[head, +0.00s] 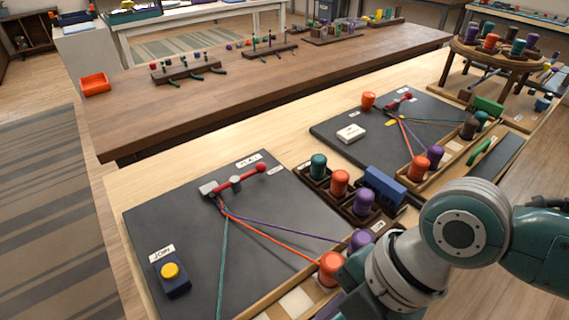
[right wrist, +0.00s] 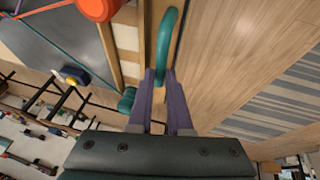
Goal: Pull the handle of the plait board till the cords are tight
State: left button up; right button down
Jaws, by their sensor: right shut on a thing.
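The dark plait board (head: 170,215) lies on the near bench. Teal (head: 223,255), orange (head: 270,242) and purple (head: 295,229) cords fan out from a clamp (head: 210,188) with a red lever (head: 250,173); they look straight. The orange cord runs to an orange bobbin (head: 331,268), the purple one towards a purple bobbin (head: 360,240). In the right wrist view, the teal handle (right wrist: 166,40) stands at the board's wooden edge, its lower end between the purple fingers of my right gripper (right wrist: 160,76), shut on it. My arm hides this handle in the head view. My left gripper is not in view.
A blue block with a yellow button (head: 170,271) sits on the board's left part. A rack of bobbins (head: 340,190) stands behind my right arm. A second board (head: 345,128) with its own green handle (head: 478,152) lies farther back.

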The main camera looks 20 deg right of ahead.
jog(key=c, duration=0.8)
grip_release()
jog(key=shift+s, duration=0.25)
jog(key=shift+c, duration=0.2)
jog(key=p+v, duration=0.1)
jog(key=v, duration=0.9)
jog(key=s+a+r+m+t+p, duration=0.1)
jog(key=s+a+r+m+p, duration=0.15)
jog(key=m, duration=0.25)
jog(key=s+d+r+m+t+h+p, duration=0.1)
jog(key=s+d+r+m+h, duration=0.15)
jog(key=m, duration=0.55)
jog(key=s+d+r+m+t+h+p, duration=0.1)
jog(key=s+d+r+m+h, duration=0.2)
jog(key=m, duration=0.5)
notch_tip(320, 180, up, 36)
jog(key=w+p, duration=0.1)
jog(key=p, duration=3.5)
jog(key=shift+w+d+n+y+p, duration=0.3)
jog(key=shift+d+y+p, duration=0.05)
jog(key=shift+d+p, duration=0.1)
